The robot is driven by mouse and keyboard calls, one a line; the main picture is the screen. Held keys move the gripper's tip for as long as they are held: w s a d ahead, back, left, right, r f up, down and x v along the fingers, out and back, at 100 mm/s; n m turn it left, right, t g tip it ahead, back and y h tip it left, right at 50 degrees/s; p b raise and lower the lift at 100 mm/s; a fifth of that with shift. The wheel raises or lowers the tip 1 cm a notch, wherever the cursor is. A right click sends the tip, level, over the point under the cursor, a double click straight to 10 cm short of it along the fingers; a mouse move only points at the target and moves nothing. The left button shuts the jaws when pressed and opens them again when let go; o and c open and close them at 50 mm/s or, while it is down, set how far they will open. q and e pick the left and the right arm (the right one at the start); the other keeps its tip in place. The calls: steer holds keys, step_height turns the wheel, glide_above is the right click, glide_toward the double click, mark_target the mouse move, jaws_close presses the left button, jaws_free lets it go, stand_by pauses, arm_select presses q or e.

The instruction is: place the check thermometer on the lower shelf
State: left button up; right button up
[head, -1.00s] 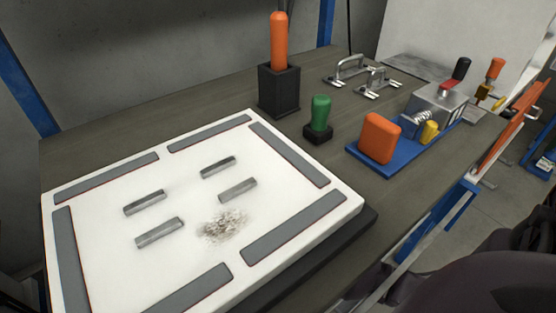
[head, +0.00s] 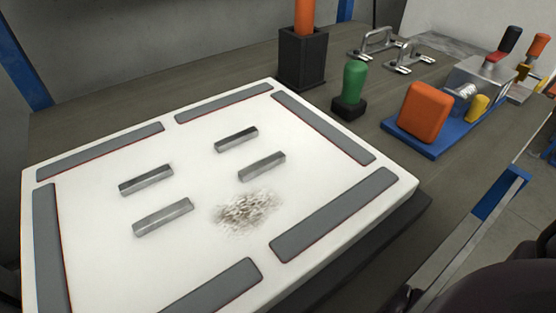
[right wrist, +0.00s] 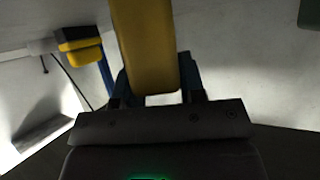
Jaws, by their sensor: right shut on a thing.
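In the right wrist view, my right gripper (right wrist: 155,86) is shut on a long yellow thing, which I take to be the check thermometer (right wrist: 147,45). It points away from the gripper and runs out of the top of the picture, so its far end is hidden. Blue finger parts show on both sides of it. In the head view, neither gripper nor the thermometer shows. I cannot make out the lower shelf in either view.
A workbench (head: 160,91) carries a white board (head: 95,235), a black holder with an orange handle (head: 302,58), a green-handled stamp (head: 355,82) and a blue-based fixture (head: 405,135). In the right wrist view, a yellow and dark block (right wrist: 80,45) is at the left, near a cable.

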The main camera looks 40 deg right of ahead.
stand_by(0.3)
steer(key=shift+f, duration=0.1)
steer(key=o, duration=1)
steer(key=shift+f, duration=0.1)
steer(key=shift+c, duration=0.2)
